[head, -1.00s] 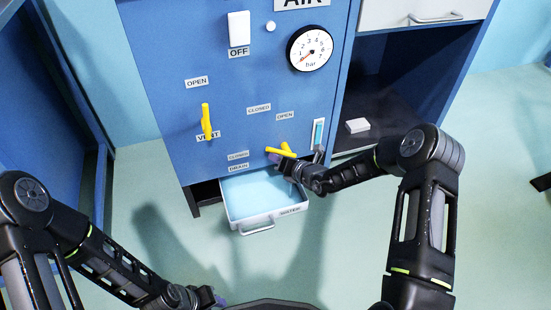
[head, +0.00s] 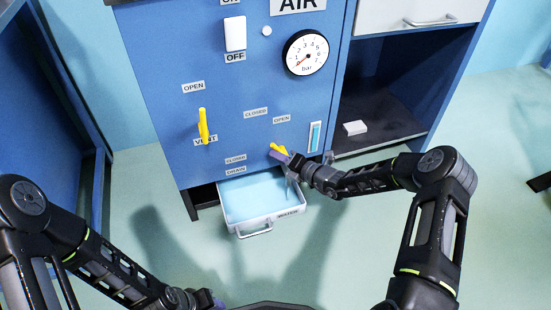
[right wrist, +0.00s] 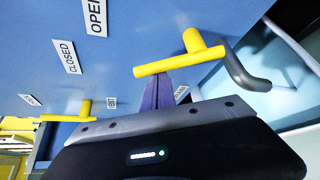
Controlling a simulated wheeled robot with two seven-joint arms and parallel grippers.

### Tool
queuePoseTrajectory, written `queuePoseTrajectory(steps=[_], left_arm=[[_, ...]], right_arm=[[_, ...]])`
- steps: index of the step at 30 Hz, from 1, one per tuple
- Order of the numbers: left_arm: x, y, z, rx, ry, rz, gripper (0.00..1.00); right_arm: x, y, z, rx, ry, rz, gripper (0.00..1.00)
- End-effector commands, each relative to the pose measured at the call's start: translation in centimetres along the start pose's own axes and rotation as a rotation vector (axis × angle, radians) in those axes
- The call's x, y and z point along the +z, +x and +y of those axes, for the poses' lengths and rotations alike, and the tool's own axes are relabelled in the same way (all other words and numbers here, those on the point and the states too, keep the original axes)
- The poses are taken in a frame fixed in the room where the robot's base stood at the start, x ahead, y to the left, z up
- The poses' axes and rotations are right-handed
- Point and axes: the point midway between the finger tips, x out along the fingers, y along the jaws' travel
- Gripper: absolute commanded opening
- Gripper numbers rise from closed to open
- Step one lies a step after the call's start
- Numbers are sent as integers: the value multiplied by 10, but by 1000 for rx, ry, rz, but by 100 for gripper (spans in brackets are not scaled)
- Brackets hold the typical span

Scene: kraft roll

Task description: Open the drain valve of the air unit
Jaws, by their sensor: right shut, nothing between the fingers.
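The air unit (head: 170,120) is a blue cabinet. Its yellow drain handle (head: 276,149) is low on the front, between the labels CLOSED and OPEN, partly hidden by my right gripper (head: 286,156). In the right wrist view the handle (right wrist: 180,61) is a yellow bar on a short stem. My right gripper's purple fingers (right wrist: 157,91) are shut and empty, with tips at the bar's near side; I cannot tell whether they touch. My left gripper (head: 212,299) is at the bottom edge, mostly hidden, its jaws unclear.
The yellow vent handle (head: 203,126) stands upright to the left. A pale drawer labelled WATER (head: 256,228) sticks out below. A grey bent pipe (right wrist: 243,72) is beside the drain handle. The gauge (head: 306,53) is above. An open shelf with a white block (head: 355,128) is to the right.

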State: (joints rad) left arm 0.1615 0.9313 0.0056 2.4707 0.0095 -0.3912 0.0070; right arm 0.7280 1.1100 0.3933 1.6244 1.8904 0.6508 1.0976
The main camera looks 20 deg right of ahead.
Motion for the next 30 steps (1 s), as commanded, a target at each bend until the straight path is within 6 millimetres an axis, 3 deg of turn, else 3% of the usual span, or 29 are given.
queuePoseTrajectory(steps=[12, 30], left_arm=[[0, 4, -1, 0, 0, 2, 34], [0, 2, -1, 0, 0, 1, 34]], right_arm=[[16, -9, 0, 174, 298, -3, 0], [23, -13, -1, 170, 290, -3, 0]])
